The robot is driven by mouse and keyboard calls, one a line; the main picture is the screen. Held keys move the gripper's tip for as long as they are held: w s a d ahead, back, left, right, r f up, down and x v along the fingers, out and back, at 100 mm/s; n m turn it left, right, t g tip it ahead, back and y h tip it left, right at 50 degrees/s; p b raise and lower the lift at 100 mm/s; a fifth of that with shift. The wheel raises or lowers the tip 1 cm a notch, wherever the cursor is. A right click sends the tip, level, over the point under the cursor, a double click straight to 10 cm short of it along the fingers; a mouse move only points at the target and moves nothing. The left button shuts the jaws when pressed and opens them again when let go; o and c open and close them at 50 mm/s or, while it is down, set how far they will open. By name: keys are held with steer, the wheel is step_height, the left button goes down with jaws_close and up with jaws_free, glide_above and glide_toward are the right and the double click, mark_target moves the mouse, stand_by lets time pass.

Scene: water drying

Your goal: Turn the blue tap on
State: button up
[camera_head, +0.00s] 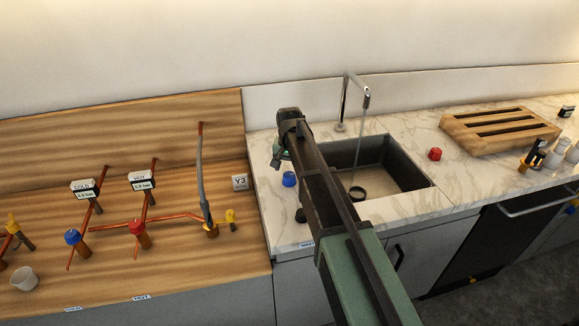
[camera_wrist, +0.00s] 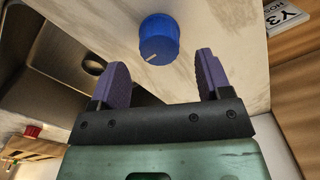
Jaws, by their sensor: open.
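A blue tap knob (camera_head: 289,179) sits on the marble counter just left of the sink. In the wrist view the blue knob (camera_wrist: 159,36) has a white mark on its face and lies ahead, between the lines of my two purple fingers. My gripper (camera_wrist: 163,64) is open and empty, with the knob apart from both fingers. In the head view my gripper (camera_head: 279,158) is above and slightly left of the knob, partly hidden by my arm. A thin stream of water (camera_head: 359,145) falls from the faucet (camera_head: 345,100) into the sink (camera_head: 405,170).
A red knob (camera_head: 435,154) is right of the sink, by a wooden rack (camera_head: 500,130). At left, copper pipes carry another blue knob (camera_head: 73,237) and a red knob (camera_head: 136,227). A Y3 label (camera_head: 240,182) stands near the counter's left edge; it also shows in the wrist view (camera_wrist: 287,14).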

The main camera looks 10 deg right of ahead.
mark_target(290, 174)
step_height(290, 174, up, 7)
steer(key=p, duration=0.4)
steer(key=shift+f+p, duration=0.2)
steer(key=shift+p, duration=0.15)
steer(key=shift+f, duration=0.1)
steer(key=s+n, duration=0.5)
steer(key=s, duration=2.2)
steer(key=shift+s+f+b, duration=0.3)
steer(key=shift+f+b, duration=0.05)
steer(key=shift+b, duration=0.1)
